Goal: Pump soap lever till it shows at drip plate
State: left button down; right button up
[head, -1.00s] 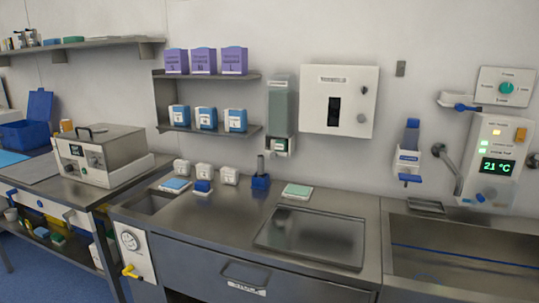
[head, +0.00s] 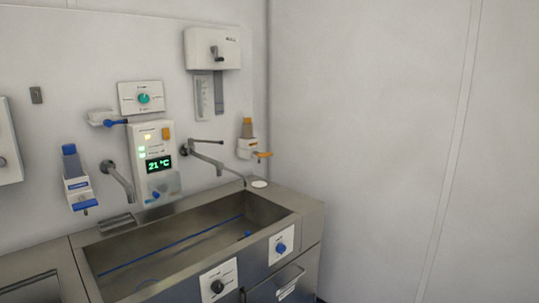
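Two wall dispensers with levers show. One has a blue bottle and a blue lever (head: 84,204) and hangs left of the sink; the blue dispenser's white body (head: 77,187) is upright. The other, with an orange top and an orange lever (head: 263,155), hangs right of the tap; its body (head: 246,147) is white. A small slotted plate (head: 117,223) lies at the sink's back left edge. A round white plate (head: 259,184) lies on the back right corner below the orange dispenser. I cannot tell soap on either plate. Neither gripper is in view.
A steel trough sink (head: 190,245) has taps over it and knobs on its front. A control panel (head: 154,160) reads 21 °C. A white wall box (head: 212,48) hangs above right. The right wall (head: 370,150) is bare; floor space there is hidden.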

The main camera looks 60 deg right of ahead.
aim_at(263, 155)
jog(key=z, duration=1.9)
jog(key=i+l+u, duration=0.1)
jog(key=u, duration=0.4)
jog(key=i+l+u, duration=0.1)
jog(key=u, duration=0.4)
jog(key=i+l+u, duration=0.25)
jog(key=l, duration=0.45)
jog(key=l+u, duration=0.3)
jog(key=l, duration=0.4)
jog(key=i+l+u, duration=0.1)
jog(key=l+u, duration=0.15)
jog(key=l, duration=1.15)
